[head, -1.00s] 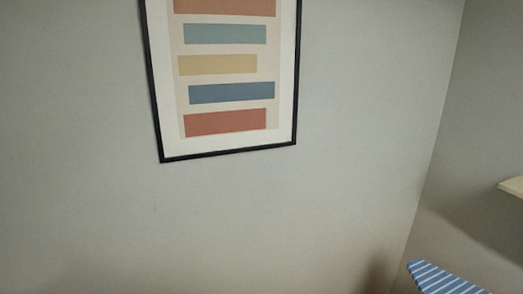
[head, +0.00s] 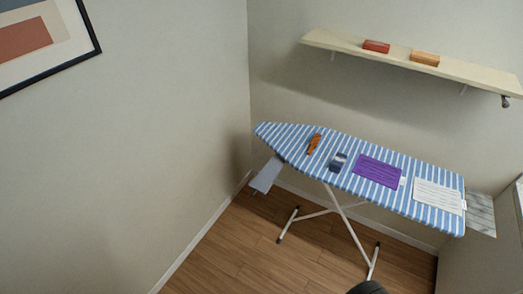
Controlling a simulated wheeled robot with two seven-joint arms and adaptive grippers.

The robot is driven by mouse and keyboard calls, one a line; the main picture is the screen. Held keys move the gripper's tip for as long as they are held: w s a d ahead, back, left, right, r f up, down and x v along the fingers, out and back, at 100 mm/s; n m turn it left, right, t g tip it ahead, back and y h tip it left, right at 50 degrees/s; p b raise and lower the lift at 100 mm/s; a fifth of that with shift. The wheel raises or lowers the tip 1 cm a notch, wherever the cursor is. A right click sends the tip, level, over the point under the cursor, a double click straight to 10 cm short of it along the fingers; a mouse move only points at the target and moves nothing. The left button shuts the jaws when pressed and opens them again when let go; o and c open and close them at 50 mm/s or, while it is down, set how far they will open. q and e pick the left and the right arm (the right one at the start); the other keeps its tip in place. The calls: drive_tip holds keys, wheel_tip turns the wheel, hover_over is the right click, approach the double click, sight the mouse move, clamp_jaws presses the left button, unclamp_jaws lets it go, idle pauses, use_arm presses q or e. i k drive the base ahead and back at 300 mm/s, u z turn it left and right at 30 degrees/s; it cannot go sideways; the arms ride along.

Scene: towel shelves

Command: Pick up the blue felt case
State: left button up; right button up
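A small dark blue and grey item (head: 338,162) lies on the blue-and-white striped ironing board (head: 284,138), left of the middle. It is the only small blue item I see, but it is too small to tell whether it is the felt case. It lies between an orange item and a purple cloth. Neither of my grippers can be made out. A dark rounded piece shows at the bottom edge of the head view, and I cannot tell which part it is.
On the board are an orange item (head: 314,144), a purple cloth (head: 377,171) and a white lined cloth (head: 437,195). The wall shelf (head: 345,46) above holds a red box (head: 376,46) and an orange box (head: 425,58). The wood floor (head: 235,250) in front looks clear.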

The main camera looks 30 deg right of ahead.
sight(339, 159)
drive_tip(key=z, duration=1.25)
